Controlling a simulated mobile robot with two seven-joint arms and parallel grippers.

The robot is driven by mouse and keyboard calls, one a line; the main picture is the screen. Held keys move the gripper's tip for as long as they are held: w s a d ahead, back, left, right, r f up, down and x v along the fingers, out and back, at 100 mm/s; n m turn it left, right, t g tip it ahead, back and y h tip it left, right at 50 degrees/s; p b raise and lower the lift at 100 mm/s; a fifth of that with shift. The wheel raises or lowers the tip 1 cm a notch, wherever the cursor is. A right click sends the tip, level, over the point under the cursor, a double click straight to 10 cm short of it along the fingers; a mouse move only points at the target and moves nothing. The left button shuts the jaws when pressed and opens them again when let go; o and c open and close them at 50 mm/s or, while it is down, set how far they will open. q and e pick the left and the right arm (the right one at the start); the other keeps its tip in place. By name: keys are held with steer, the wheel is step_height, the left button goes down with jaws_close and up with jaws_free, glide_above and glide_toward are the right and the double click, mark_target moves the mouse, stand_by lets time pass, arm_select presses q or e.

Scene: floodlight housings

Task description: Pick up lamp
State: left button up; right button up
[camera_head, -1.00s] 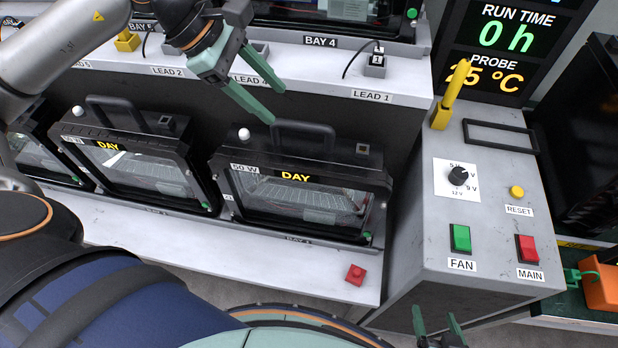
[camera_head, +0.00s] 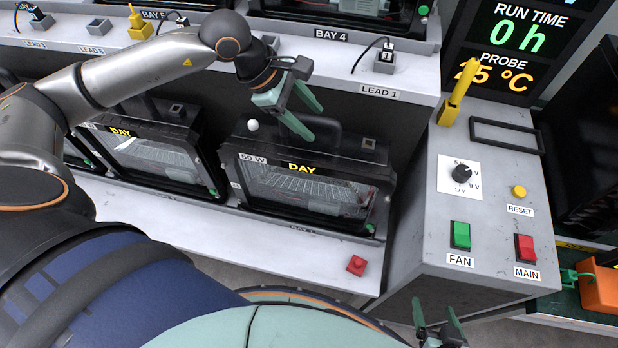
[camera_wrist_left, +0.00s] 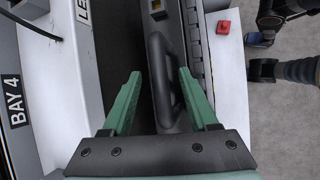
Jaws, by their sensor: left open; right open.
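The lamp, a black floodlight housing (camera_head: 245,165) marked "50 W" and "DAY", stands on the lower white shelf in the head view. Its black carry handle (camera_head: 328,126) is on top, partly covered by my left gripper (camera_head: 316,122). My right gripper (camera_head: 437,308) is open and empty at the bottom, in front of the grey control box.
A second "DAY" housing (camera_head: 150,160) stands to the left. The upper shelf (camera_head: 345,82) with lead sockets runs behind my left gripper. The grey control box (camera_head: 490,250) stands to the right. A small red block (camera_head: 356,265) sits on the lower shelf's front.

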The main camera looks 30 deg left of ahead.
arm_select(q)
steer(key=shift+w+d+f, duration=0.15)
steer(key=shift+d+f, duration=0.05)
steer(key=shift+f, duration=0.2)
jaws_close()
stand_by(1.1)
steer(key=shift+w+r, duration=0.25)
steer(key=shift+r, duration=0.1)
